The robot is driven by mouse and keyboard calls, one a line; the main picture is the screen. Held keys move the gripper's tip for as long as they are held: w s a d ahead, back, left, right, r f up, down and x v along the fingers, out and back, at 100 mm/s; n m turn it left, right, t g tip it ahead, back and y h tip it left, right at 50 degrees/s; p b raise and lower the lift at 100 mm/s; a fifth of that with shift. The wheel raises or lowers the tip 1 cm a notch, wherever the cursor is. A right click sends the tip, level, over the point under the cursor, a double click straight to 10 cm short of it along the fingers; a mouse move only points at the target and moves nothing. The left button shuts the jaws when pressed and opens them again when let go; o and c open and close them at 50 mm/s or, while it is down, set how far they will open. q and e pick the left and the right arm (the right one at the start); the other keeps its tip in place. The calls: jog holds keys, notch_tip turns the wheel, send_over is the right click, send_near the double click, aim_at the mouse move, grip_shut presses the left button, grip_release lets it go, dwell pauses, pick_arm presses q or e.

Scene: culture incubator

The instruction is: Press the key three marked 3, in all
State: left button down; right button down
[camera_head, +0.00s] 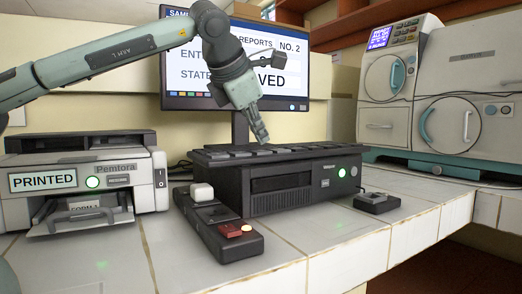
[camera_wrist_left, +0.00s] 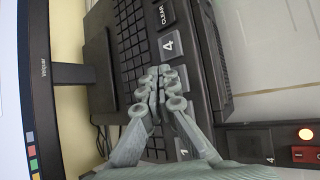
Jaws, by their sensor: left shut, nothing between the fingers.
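The black keypad (camera_head: 275,153) lies on top of the dark box under the monitor. In the left wrist view its row of large keys includes CLEAR (camera_wrist_left: 163,14), 4 (camera_wrist_left: 169,43) and 1 (camera_wrist_left: 183,150). I cannot read a key marked 3; my fingers cover part of the row between 4 and 1. My left gripper (camera_head: 263,135) is shut and empty, pointing down just above the keypad. It also shows in the left wrist view (camera_wrist_left: 160,73), beside the 4 key. I cannot tell if the tips touch a key. My right gripper is not in view.
The monitor (camera_head: 190,75) stands behind, partly covered by my arm; "VED" shows on its screen. A printer (camera_head: 80,175) labelled PRINTED stands left. A control strip (camera_head: 217,218) with white and red buttons lies in front. A white incubator (camera_head: 462,100) stands right.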

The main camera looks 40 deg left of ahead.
aim_at(259, 151)
pick_arm(q)
jog(key=shift+r+p, duration=2.15)
jog(key=shift+r, duration=0.45)
jog(key=shift+f, duration=0.1)
